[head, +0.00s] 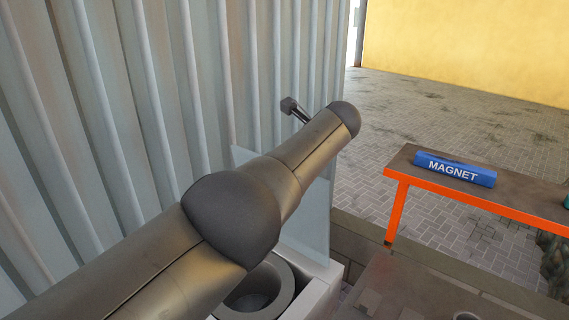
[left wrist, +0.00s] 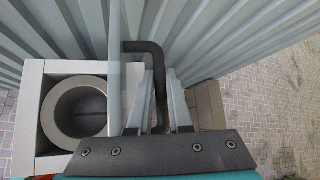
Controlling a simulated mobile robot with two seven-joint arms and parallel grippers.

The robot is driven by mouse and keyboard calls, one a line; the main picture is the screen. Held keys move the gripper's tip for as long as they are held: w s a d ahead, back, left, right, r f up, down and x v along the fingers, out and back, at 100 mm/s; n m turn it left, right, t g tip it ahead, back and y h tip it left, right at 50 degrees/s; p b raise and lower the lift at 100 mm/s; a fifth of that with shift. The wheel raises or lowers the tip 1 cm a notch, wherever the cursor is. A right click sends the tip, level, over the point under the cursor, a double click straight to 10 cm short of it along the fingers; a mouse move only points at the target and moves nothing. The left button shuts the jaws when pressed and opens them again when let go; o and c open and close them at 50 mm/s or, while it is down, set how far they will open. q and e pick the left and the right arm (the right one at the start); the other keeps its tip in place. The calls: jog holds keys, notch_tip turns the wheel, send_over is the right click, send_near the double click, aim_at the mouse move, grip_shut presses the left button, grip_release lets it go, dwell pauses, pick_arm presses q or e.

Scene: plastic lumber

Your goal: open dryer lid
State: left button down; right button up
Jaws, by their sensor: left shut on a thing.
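The dryer is a pale box with a round grey opening; it shows in the head view (head: 335,270) and the left wrist view (left wrist: 30,110). Its lid (head: 318,215) is a translucent pane, standing up off the opening at the wall side. The lid appears nearly edge-on in the left wrist view (left wrist: 115,65). A dark bent handle (left wrist: 145,46) runs from the lid down between the fingers of my left gripper (left wrist: 161,75), which is shut on it. My arm hides this gripper in the head view. My right gripper is out of view.
A corrugated metal wall (head: 130,90) rises close behind the dryer. At right, an orange-framed bench (head: 460,195) carries a blue block marked MAGNET (head: 455,170). Open paved floor (head: 440,110) lies beyond.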

pick_arm(q)
jog(key=shift+f, duration=0.1)
dwell(0.4)
jog(key=c, duration=0.8)
grip_release()
jog(key=shift+c, duration=0.2)
jog(key=shift+d+r, duration=0.1)
jog(key=shift+r, duration=0.1)
jog(key=shift+s+d+r+p, duration=0.25)
jog(key=shift+r+p, duration=0.05)
jog(key=shift+p, duration=0.2)
jog(key=shift+p+v, duration=0.6)
jog(key=shift+v, duration=0.15)
jog(key=v, duration=1.2)
jog(key=shift+s+r, duration=0.2)
